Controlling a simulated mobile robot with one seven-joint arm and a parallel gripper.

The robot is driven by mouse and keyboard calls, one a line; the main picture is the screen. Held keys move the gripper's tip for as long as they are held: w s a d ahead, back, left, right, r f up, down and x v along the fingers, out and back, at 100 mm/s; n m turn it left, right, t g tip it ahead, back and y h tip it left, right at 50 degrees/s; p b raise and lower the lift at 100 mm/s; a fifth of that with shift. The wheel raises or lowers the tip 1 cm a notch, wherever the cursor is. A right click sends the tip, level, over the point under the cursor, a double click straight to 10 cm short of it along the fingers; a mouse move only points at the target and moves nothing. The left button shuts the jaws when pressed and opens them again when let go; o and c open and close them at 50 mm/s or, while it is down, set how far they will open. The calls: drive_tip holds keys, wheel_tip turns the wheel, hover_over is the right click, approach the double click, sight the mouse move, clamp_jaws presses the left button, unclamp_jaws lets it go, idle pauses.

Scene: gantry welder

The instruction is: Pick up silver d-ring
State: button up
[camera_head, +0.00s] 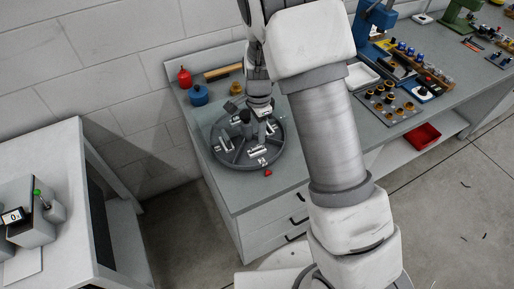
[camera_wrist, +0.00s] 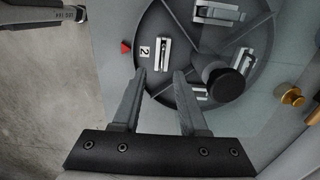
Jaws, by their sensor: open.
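A round grey divided tray (camera_head: 219,152) sits on the bench in the head view, with small silver metal pieces in its compartments. In the wrist view the tray (camera_wrist: 150,20) shows a silver piece (camera_wrist: 163,55) beside a white label marked 2. Other silver pieces (camera_wrist: 218,13) lie in other compartments. I cannot tell which is the d-ring by shape. My gripper (camera_wrist: 159,74) is open, with nothing between its fingers. Its fingertips appear just below the piece beside the label in the picture. In the head view my gripper (camera_head: 260,105) is over the tray's back part.
A dark round knob (camera_wrist: 226,84) rises at the tray's centre. A red pointer (camera_head: 268,173) lies by the tray's front edge. A red bottle (camera_head: 184,78), blue pot (camera_head: 198,95) and brass pieces (camera_head: 236,88) stand behind it. A tool rack (camera_head: 395,108) is at right.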

drive_tip(key=shift+w+a+f+p, duration=0.1)
drive_tip(key=shift+f+p, duration=0.1)
drive_tip(key=shift+f, duration=1.2)
drive_tip(key=shift+w+a+f+p, duration=0.1)
drive_tip(key=shift+f+p, duration=0.05)
drive_tip(key=shift+f, duration=1.25)
clamp_jaws()
